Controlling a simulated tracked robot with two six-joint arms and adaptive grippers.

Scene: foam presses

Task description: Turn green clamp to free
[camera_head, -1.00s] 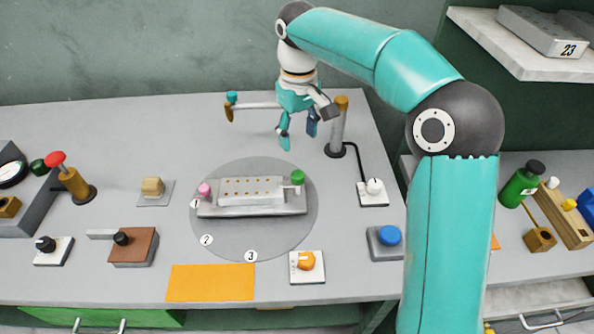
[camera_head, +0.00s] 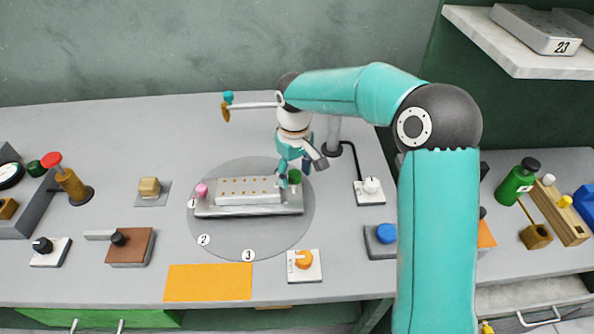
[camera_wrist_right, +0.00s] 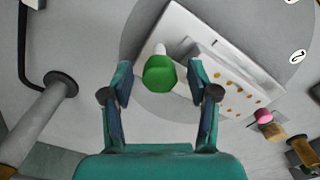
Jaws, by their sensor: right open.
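The green clamp (camera_head: 295,177) is at the right end of the grey plate (camera_head: 248,207) on the round turntable (camera_head: 222,243). In the right wrist view the clamp's green knob (camera_wrist_right: 159,73) lies between the fingertips, with a white stem behind it. My right gripper (camera_head: 288,178) is open, with a finger on each side of the knob and visible gaps. In the head view it partly hides the knob. A pink clamp (camera_head: 201,190) sits at the plate's left end. My left gripper is not in view.
A post with a horizontal arm (camera_head: 255,106) stands behind the turntable. An orange-knob switch (camera_head: 303,265), a white-knob switch (camera_head: 371,187) and a blue button (camera_head: 386,234) are nearby. An orange mat (camera_head: 208,282) lies in front.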

